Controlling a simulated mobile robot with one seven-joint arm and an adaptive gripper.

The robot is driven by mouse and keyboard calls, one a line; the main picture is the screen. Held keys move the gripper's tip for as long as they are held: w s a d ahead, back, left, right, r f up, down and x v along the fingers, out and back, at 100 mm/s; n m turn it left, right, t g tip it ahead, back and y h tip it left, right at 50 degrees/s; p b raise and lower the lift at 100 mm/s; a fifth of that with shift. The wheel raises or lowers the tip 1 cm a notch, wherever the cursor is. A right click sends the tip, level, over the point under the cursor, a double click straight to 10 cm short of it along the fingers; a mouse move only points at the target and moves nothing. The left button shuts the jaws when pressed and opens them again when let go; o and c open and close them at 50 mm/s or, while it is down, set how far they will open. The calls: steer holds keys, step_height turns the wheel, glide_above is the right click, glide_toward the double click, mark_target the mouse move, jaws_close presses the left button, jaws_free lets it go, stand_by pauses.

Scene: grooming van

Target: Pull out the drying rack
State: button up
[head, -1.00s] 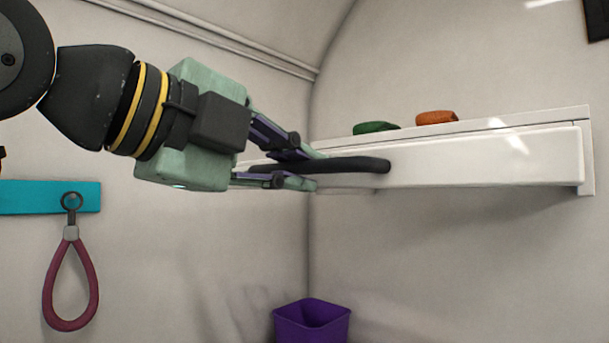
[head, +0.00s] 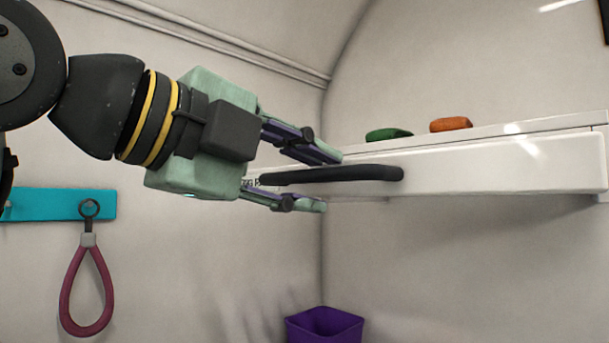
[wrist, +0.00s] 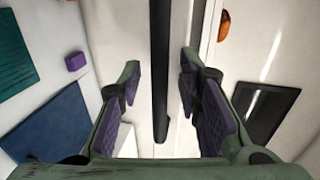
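The drying rack is a long white unit on the wall, with a white front panel (head: 500,167) and a black bar handle (head: 365,173). The panel stands out from the white wall plate (head: 480,130) behind it. My gripper (head: 331,181) is open, one finger above the handle and one below, with gaps on both sides. In the wrist view the handle (wrist: 160,45) runs between the spread fingers of my gripper (wrist: 158,72), apart from both pads.
A green item (head: 388,134) and an orange item (head: 451,124) sit above the rack. A purple bin (head: 325,326) stands below. A teal wall strip (head: 45,204) with a hanging maroon loop (head: 87,290) is at left. The space under the rack looks clear.

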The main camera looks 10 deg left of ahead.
steer(key=v, duration=1.2)
steer(key=shift+s+d, duration=0.1)
